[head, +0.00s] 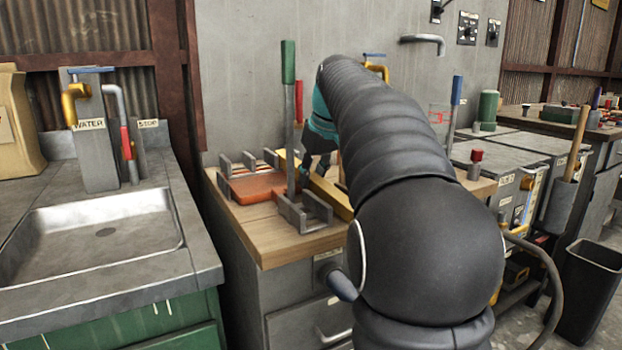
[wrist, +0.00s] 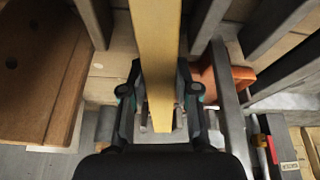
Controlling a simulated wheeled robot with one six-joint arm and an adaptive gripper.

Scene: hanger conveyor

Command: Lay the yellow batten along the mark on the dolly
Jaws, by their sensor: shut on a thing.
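The yellow batten (head: 334,200) is a long straight bar that lies at a slant near the wooden bench top in the head view. My gripper (head: 316,166) is shut on it from above, and my arm hides part of that area. In the wrist view the batten (wrist: 158,55) runs from the top edge down between the two fingers of my gripper (wrist: 160,97). I cannot tell whether the batten touches the bench. I cannot make out the dolly or its mark for certain in either view.
An orange-red piece (head: 255,188) lies among grey upright brackets (head: 304,212) left of the batten. A green-handled lever (head: 288,115) stands close by. A sink (head: 90,235) is at left. Grey cabinets (head: 500,160) and a black bin (head: 587,285) are at right.

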